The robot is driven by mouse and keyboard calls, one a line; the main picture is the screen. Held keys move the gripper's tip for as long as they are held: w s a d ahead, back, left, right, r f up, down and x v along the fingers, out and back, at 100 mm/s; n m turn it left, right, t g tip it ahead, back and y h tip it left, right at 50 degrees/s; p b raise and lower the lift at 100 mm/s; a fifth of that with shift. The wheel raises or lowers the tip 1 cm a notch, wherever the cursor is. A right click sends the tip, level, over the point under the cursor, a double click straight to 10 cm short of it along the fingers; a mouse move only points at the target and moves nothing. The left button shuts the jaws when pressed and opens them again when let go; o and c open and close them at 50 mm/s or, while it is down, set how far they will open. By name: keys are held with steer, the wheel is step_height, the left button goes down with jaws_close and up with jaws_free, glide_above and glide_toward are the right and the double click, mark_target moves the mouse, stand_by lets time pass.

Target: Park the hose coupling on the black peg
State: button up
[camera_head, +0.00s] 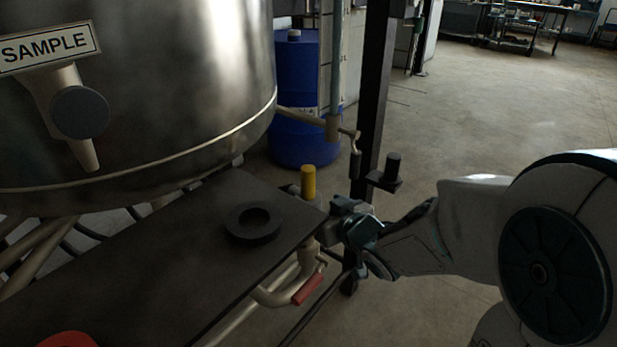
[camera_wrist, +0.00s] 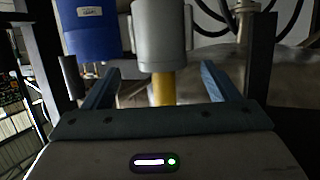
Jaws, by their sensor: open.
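The black peg (camera_head: 393,162) stands upright and bare on a small bracket on the black post. A yellow upright cylinder (camera_head: 308,182) rises beyond the table's right corner. In the wrist view, which looks upside down, the yellow cylinder (camera_wrist: 162,88) adjoins a wider grey cylindrical body (camera_wrist: 160,40) with side lugs, seemingly the hose coupling. I cannot tell how they join; the head view partly hides this. My gripper (camera_head: 338,222) is open just right of the yellow cylinder. In the wrist view my gripper (camera_wrist: 155,72) has its fingers on either side, with no clear contact.
A dark table (camera_head: 150,255) bears a black ring (camera_head: 236,229) and a red object (camera_head: 66,340). A steel tank (camera_head: 180,90) stands left. A blue barrel (camera_head: 297,70) is behind. The black post (camera_head: 374,90) is close to my gripper. Below is a pipe with a red handle (camera_head: 307,288).

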mark_target(316, 206)
steer(key=shift+w+a+r+p, duration=0.1)
steer(key=shift+w+a+p, duration=0.4)
steer(key=shift+p, duration=0.7)
steer(key=shift+w+a+f+p, duration=0.15)
steer(key=shift+w+f+p, duration=0.35)
steer(key=shift+p, duration=0.45)
steer(key=shift+w+a+f, duration=0.2)
steer(key=shift+w, duration=0.15)
steer(key=b+x, duration=0.1)
steer(key=x, duration=0.2)
steer(key=shift+w+a+f, duration=0.2)
steer(key=shift+a+f, duration=0.05)
steer(key=shift+f, duration=0.05)
steer(key=shift+w+a, duration=0.2)
steer(key=shift+w, duration=0.15)
steer(key=c, duration=1.3)
